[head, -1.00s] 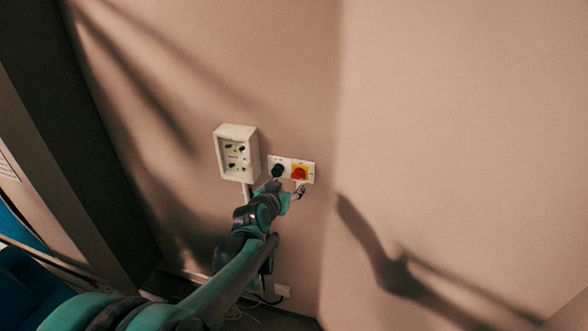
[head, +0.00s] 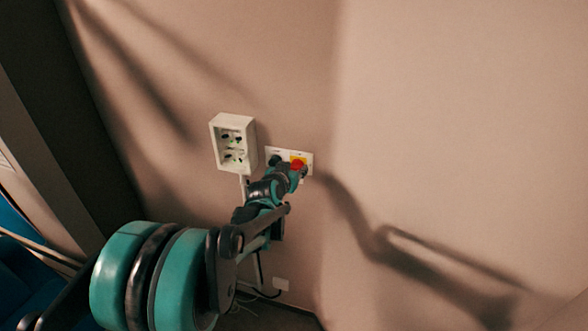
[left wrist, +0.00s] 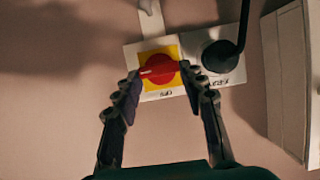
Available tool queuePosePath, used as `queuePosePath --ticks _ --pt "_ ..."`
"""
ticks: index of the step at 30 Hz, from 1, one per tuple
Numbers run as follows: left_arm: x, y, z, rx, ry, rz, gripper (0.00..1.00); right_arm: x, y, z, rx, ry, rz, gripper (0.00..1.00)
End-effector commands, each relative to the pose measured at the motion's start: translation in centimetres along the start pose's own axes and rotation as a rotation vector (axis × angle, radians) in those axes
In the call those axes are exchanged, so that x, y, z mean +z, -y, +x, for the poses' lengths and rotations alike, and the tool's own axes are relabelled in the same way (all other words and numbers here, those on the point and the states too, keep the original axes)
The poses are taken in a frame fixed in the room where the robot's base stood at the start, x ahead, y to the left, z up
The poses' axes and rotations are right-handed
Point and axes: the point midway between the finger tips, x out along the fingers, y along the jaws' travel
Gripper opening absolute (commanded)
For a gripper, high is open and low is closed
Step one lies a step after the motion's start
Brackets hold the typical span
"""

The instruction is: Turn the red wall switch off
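The red wall switch (head: 297,164) is a red rotary knob on a yellow square, at the right half of a white wall plate (head: 308,169). In the left wrist view the red switch (left wrist: 158,69) appears upside down, with its white pointer mark toward the left and slightly down. My left gripper (left wrist: 158,78) is open, with one finger on either side of the knob, close to it. Whether the fingers touch the knob I cannot tell. In the head view my left gripper (head: 300,172) is at the plate, partly covering it. My right gripper is not in view.
A black knob (left wrist: 219,56) with a dark cable or handle sits beside the red switch on the same plate. A white socket box (head: 234,143) is on the wall to the left. The right wall is bare.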

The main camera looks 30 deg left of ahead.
Motion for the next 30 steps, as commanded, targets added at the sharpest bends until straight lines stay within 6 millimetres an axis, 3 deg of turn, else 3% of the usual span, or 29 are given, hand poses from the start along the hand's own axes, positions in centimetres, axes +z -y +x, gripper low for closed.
queuePosePath --ticks 14,30 --pt "0.01 0.18 0.02 0.021 0.000 -0.054 0.12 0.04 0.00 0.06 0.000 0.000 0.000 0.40" --pt "0.29 0.93 0.15 0.189 -0.001 -0.462 0.12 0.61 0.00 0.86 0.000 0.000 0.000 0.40"
